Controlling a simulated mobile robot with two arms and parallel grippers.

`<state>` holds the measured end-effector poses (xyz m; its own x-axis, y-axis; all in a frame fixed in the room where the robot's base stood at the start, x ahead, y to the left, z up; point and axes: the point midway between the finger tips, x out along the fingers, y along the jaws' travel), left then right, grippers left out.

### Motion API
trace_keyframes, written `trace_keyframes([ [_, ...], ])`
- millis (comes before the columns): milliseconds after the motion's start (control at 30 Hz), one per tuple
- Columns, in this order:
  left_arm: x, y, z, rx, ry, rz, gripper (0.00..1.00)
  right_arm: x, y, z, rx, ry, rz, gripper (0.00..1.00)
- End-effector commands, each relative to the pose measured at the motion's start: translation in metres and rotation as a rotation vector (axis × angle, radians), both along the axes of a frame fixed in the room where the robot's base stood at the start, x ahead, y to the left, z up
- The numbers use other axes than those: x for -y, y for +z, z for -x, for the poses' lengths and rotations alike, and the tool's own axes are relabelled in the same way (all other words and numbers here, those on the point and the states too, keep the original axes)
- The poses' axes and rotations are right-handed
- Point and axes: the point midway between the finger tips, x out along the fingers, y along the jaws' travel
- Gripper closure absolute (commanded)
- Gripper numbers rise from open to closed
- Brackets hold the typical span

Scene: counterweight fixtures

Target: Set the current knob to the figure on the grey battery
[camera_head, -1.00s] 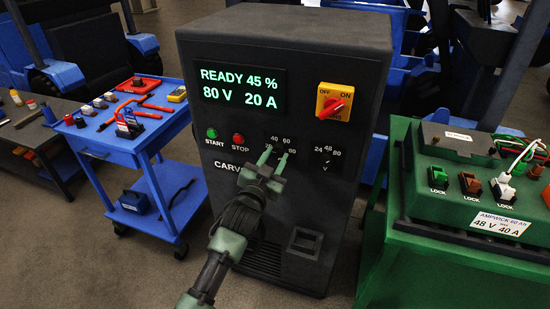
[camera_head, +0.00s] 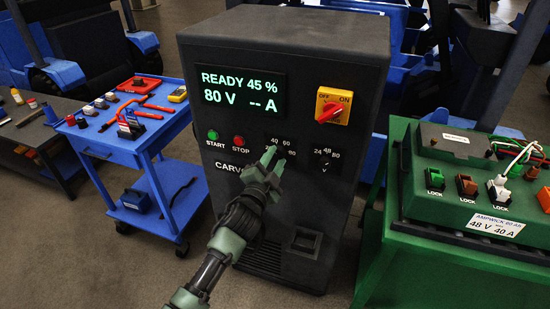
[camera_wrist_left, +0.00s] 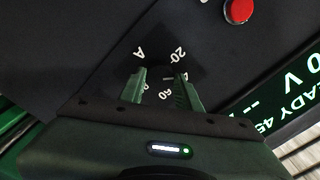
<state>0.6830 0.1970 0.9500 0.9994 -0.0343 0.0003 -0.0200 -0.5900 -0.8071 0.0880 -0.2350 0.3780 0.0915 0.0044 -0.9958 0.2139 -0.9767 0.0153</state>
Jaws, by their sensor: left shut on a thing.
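The current knob (camera_wrist_left: 168,77) is dark and sits between my left gripper's fingers in the left wrist view, with the figures 20 and 60 and the letter A around it. My left gripper (camera_head: 273,161) is shut on the knob and mostly hides it in the head view. In the wrist view the gripper (camera_wrist_left: 161,85) looks turned relative to the panel. The charger display (camera_head: 242,89) reads READY 45 %, 80 V, -- A. The label (camera_head: 494,226) on the battery box (camera_head: 458,190) at right reads 48 V 40 A; the box looks green here.
The voltage knob (camera_head: 325,160), marked 24, 48, 80, is right of my gripper. The START button (camera_head: 212,134), STOP button (camera_head: 239,142) and red rotary switch (camera_head: 332,108) are nearby. A blue cart (camera_head: 140,140) with tools stands left.

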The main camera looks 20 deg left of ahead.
Motion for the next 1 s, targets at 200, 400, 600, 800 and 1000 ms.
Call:
trace_keyframes([
  [200, -0.0003, -0.0007, 0.0002, 0.003, 0.000, -0.172, 1.00, -0.0010, 0.0033, -0.0002, 0.000, -0.001, -0.001, 0.56],
  [400, -0.0002, -0.0010, 0.0002, 0.007, 0.001, -0.284, 1.00, -0.0008, 0.0046, -0.0002, 0.000, -0.001, -0.001, 0.56],
  [600, -0.0005, -0.0012, 0.0002, 0.009, 0.001, -0.347, 1.00, -0.0006, 0.0053, -0.0002, 0.000, -0.001, -0.001, 0.56],
  [800, -0.0004, -0.0014, 0.0002, 0.009, 0.000, -0.370, 1.00, -0.0004, 0.0054, -0.0002, 0.000, -0.002, 0.000, 0.56],
  [1000, -0.0002, -0.0015, 0.0003, 0.009, 0.000, -0.372, 1.00, -0.0002, 0.0054, -0.0002, 0.000, -0.002, 0.000, 0.56],
])
